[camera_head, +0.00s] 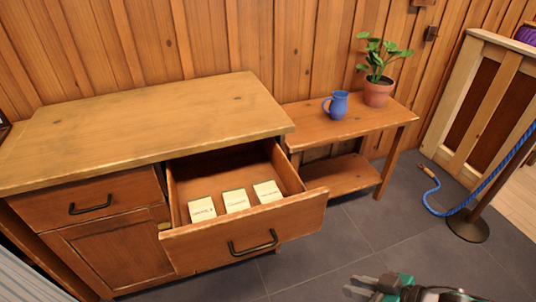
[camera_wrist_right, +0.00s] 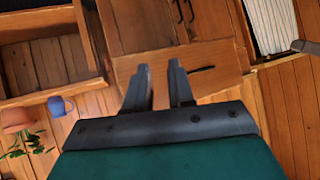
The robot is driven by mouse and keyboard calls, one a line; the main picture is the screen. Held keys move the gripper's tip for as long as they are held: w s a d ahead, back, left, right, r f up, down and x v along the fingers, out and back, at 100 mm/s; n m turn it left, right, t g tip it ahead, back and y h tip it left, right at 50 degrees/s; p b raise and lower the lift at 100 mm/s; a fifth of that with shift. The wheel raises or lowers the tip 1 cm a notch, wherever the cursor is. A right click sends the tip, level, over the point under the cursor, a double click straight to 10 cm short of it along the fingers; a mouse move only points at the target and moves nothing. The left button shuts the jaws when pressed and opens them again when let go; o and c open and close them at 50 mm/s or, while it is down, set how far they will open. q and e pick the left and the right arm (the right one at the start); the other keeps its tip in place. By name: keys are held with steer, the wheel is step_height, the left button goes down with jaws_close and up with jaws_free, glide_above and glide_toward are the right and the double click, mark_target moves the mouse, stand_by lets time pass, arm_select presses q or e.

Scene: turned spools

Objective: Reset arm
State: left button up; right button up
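My right gripper (camera_head: 358,285) is at the bottom edge of the head view, over the grey floor and in front of the furniture. In the right wrist view its two fingers (camera_wrist_right: 160,72) stand apart with nothing between them, so it is open and empty. My left gripper is in neither view. The wooden cabinet (camera_head: 150,115) has its right drawer (camera_head: 240,240) pulled open, and my right gripper is apart from it. Three small pale boxes (camera_head: 236,200) stand in a row inside the drawer.
A low wooden side table (camera_head: 345,128) holds a blue mug (camera_head: 337,105) and a potted plant (camera_head: 378,92). At the right are a blue rope (camera_head: 455,210), a dark post base (camera_head: 467,227) and a wooden barrier (camera_head: 485,100). The floor (camera_head: 370,230) before the side table is clear.

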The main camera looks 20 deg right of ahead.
steer(key=w+d+r+n+h, duration=0.2)
steer(key=w+d+n+h, duration=0.1)
steer(key=w+d+n, duration=0.25)
arm_select(q)
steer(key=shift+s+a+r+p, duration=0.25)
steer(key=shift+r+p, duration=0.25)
steer(key=shift+p, duration=0.35)
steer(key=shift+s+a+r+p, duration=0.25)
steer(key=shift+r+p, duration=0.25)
steer(key=shift+p, duration=0.3)
arm_select(e)
steer(key=s+a+m+t, duration=0.1)
steer(key=a+m, duration=0.6)
steer(key=a, duration=0.9)
steer(key=shift+s+r+t+h, duration=0.2)
steer(key=shift+s+t+h, duration=0.1)
steer(key=shift+s, duration=0.2)
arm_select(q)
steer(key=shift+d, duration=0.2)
arm_select(e)
steer(key=shift+m, duration=0.25)
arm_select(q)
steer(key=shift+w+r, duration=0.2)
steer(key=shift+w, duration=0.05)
arm_select(e)
steer(key=shift+a, duration=0.1)
